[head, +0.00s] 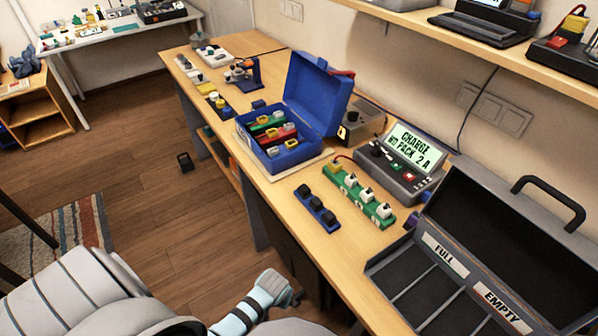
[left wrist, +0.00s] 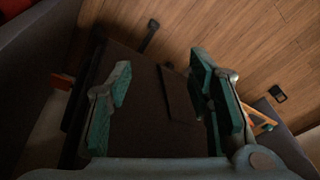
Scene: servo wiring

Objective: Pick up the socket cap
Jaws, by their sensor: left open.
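I cannot pick out the socket cap for certain. A blue strip (head: 316,208) with several black caps lies on the workbench in the head view. Behind it is a green strip (head: 359,195) with several white pieces. My left gripper (left wrist: 161,70) is open in the left wrist view, with two teal-padded fingers apart and nothing visibly held between them. Dark surfaces and the wooden floor show beyond the fingers. My right gripper is not in view.
An open blue case (head: 268,159) with coloured parts stands mid-bench. A grey charger (head: 402,165) with a lit screen stands behind the green strip. An open grey box marked FULL and EMPTY (head: 473,268) fills the right front. Bare bench (head: 290,240) lies around the blue strip.

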